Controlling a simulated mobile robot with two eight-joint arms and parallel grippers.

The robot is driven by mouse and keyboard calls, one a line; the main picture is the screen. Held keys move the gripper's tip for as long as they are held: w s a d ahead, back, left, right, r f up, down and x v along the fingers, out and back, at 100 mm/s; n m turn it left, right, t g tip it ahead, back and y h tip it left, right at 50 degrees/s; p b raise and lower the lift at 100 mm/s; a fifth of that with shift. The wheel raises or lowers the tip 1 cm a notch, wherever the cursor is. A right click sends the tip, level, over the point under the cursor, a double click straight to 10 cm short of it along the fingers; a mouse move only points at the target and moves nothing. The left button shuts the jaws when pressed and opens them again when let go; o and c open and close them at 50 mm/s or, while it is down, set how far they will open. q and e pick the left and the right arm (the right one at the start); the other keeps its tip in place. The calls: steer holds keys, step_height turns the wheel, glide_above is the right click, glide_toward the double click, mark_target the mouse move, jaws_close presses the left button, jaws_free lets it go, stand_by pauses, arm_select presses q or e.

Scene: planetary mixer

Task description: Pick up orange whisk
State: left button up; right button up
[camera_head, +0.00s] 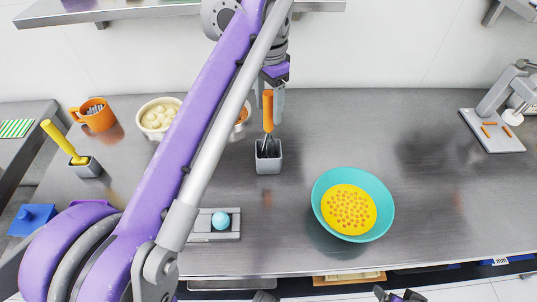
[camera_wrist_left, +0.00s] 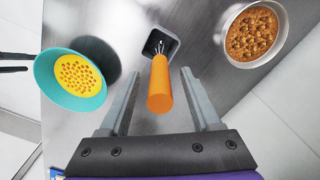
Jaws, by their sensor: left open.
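The orange whisk (camera_head: 268,112) stands upright, head down, in a grey square holder (camera_head: 269,158) on the steel counter. In the left wrist view the whisk's orange handle (camera_wrist_left: 160,88) points toward the camera, with the grey holder (camera_wrist_left: 168,41) beyond it. My left gripper (camera_head: 270,92) is at the upper part of the handle. In the left wrist view its two fingers (camera_wrist_left: 160,92) are open, one on each side of the handle, with a gap on both sides. My right gripper cannot be made out clearly; only dark parts show at the bottom edge of the head view.
A teal bowl (camera_head: 322,190) with yellow contents stands right of the holder. A grey block with a light-blue ball (camera_head: 221,220) lies in front. A cream bowl (camera_head: 146,118), an orange mug (camera_head: 97,119) and a yellow-handled tool (camera_head: 62,140) are left. The counter's right side has free room.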

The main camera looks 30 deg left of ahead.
arm_select(q)
steer(key=shift+f, duration=0.75)
jaws_close()
step_height(320, 180, up, 10)
steer(key=shift+r+p, duration=0.1)
steer(key=shift+p, duration=1)
steer(key=c, duration=0.6)
jaws_free()
steer(key=shift+c, duration=0.2)
jaws_close()
